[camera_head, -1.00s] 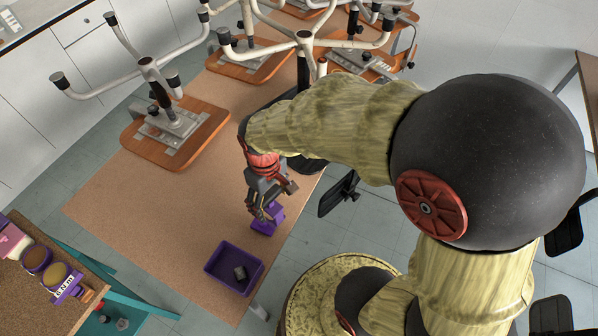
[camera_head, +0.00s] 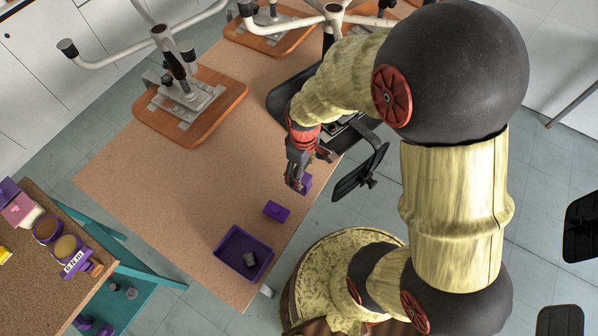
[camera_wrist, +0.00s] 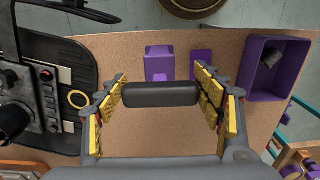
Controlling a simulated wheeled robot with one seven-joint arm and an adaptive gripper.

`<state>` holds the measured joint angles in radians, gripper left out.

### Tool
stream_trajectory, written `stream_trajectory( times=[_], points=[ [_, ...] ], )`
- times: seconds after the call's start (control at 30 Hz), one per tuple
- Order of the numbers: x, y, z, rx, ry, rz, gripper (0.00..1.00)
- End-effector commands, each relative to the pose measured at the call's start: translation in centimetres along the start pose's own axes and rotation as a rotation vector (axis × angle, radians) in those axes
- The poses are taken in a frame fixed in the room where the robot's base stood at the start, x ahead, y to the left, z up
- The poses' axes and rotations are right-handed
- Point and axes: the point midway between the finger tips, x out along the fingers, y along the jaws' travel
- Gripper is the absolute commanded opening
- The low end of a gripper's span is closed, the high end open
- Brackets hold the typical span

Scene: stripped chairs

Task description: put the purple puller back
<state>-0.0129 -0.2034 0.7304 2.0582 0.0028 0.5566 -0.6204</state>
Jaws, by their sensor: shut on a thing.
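My gripper (camera_head: 298,184) is at the right part of the tan table mat, close to its right edge. In the wrist view a dark grey bar (camera_wrist: 160,94) spans between its fingers, and a purple body (camera_wrist: 158,63) shows just beyond the bar. I take these together as the purple puller, which also shows as a purple patch at the fingertips (camera_head: 306,183) in the head view. A separate purple block (camera_head: 276,211) lies on the mat nearby, apart from the gripper. It also shows in the wrist view (camera_wrist: 202,64). The puller's height above the mat is unclear.
A purple tray (camera_head: 228,263) holding a small grey piece (camera_head: 250,259) stands at the mat's near end. A black chair part (camera_head: 359,174) is close right of the gripper. Upturned chair bases (camera_head: 187,100) fill the back. The middle of the mat (camera_head: 190,180) is clear.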

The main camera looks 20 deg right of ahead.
Motion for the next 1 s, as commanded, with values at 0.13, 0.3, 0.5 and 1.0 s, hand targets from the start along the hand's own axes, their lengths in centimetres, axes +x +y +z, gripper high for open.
stream_trajectory(
  times=[0.13, 0.3, 0.5, 1.0],
  points=[
    [3.0, 1.5, -1.4, 0.001, -0.004, -0.003, 0.06],
    [4.8, 2.6, -2.6, 0.000, -0.002, -0.001, 0.06],
    [5.6, 3.2, -3.2, 0.000, -0.001, -0.001, 0.06],
    [8.8, 3.3, -3.3, 0.000, 0.000, 0.000, 0.06]
  ],
)
